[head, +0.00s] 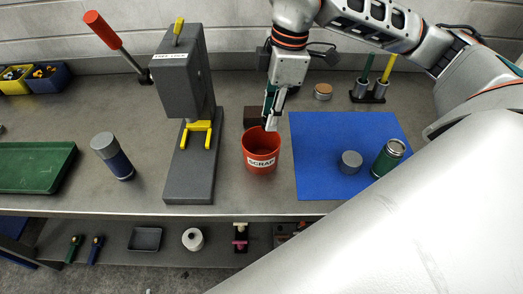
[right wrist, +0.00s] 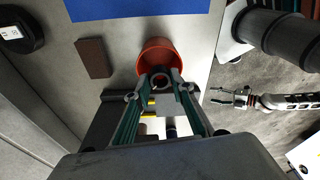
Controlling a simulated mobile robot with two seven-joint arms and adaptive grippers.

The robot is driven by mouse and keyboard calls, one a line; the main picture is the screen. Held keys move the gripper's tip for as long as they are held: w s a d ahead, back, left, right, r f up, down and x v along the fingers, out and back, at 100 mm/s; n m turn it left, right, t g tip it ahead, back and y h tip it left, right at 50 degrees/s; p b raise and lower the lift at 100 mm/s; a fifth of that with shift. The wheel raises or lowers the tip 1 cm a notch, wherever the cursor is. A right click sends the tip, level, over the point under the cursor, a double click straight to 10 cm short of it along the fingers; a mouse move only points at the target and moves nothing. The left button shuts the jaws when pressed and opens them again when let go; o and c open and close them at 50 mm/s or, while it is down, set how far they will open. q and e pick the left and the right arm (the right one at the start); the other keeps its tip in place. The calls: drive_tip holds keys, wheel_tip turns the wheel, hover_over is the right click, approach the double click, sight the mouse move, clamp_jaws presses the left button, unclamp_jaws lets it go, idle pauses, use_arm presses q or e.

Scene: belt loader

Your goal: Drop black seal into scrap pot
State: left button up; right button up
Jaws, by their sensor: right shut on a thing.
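My right gripper (head: 270,122) points down over the mouth of the red scrap pot (head: 260,163), which stands on the bench and carries a white SCRAP label. In the right wrist view my right gripper (right wrist: 159,84) is shut on a small dark ring, the black seal (right wrist: 160,76). The seal shows against the inside of the pot (right wrist: 160,47). In the head view the seal is too small to make out. My left gripper (right wrist: 238,97) shows only in the right wrist view, off to the side, with its fingers apart and empty.
A grey press (head: 186,100) with a yellow fork stands left of the pot. A brown block (head: 252,115) lies close behind it. A blue mat (head: 325,135) to the right bears a grey lid (head: 351,160) and a green jar (head: 388,158). A blue flask (head: 113,157) stands left.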

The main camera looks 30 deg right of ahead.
drive_tip(key=o, duration=1.2)
drive_tip(key=r, duration=0.4)
drive_tip(key=d+r, duration=0.1)
drive_tip(key=r, duration=0.7)
drive_tip(key=shift+s+d, duration=0.35)
drive_tip(key=shift+f, duration=0.1)
